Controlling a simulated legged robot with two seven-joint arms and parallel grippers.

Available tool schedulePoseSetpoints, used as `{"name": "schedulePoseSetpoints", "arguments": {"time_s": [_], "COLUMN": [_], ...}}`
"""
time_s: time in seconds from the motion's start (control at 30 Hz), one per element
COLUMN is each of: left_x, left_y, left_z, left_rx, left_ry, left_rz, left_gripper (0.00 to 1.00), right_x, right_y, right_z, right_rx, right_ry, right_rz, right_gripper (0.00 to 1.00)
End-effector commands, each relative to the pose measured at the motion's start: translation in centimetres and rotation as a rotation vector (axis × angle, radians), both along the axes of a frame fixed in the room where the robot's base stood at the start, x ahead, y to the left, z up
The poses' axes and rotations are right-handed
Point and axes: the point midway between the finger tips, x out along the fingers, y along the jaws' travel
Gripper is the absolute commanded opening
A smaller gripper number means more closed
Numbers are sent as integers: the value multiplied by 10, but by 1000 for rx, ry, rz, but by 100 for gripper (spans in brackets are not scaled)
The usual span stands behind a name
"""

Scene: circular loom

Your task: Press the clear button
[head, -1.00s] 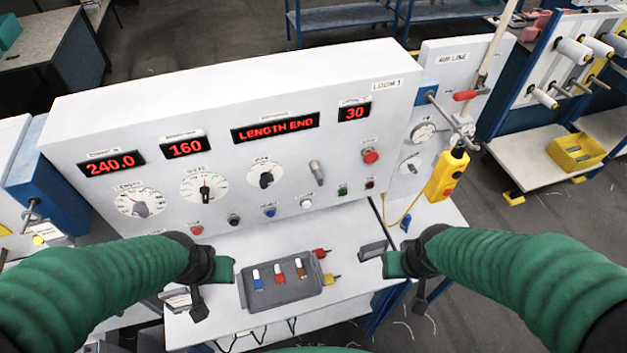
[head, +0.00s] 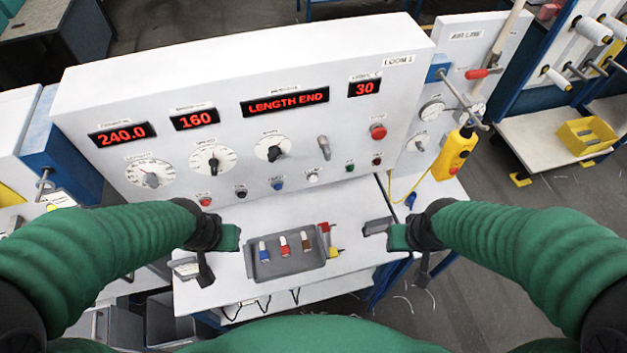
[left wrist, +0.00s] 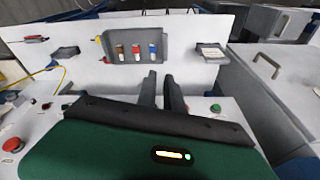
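The white loom panel (head: 240,100) carries a row of small buttons along its lower front: a red button (head: 205,202), a black button (head: 241,192), a blue button (head: 277,184), a white button (head: 312,177), a green button (head: 350,168) and a dark red button (head: 377,160). Their labels are too small to read, so I cannot tell which is clear. The display (head: 287,103) reads LENGTH END. My left gripper (head: 205,272) is over the shelf's left part, touching no button; its fingers stand slightly apart in the left wrist view (left wrist: 162,90). My right gripper (head: 423,272) is at the shelf's right end; its fingers are unclear.
A grey tray (head: 287,268) with several coloured pieces lies on the white shelf between my grippers. A larger red knob (head: 378,131) and a lever (head: 324,147) stick out from the panel. A yellow pendant (head: 454,155) hangs at the right.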

Motion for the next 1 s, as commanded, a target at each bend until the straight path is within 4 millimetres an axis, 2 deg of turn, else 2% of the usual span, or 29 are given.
{"name": "schedulePoseSetpoints", "arguments": {"time_s": [0.07, 1.0], "left_x": [0, 0], "left_y": [0, 0], "left_z": [0, 0], "left_rx": [0, 0], "left_ry": [0, 0], "left_rz": [0, 0], "left_gripper": [0, 0], "right_x": [0, 0], "right_y": [0, 0], "right_z": [0, 0], "right_rx": [0, 0], "right_ry": [0, 0], "right_rz": [0, 0], "right_gripper": [36, 36]}}
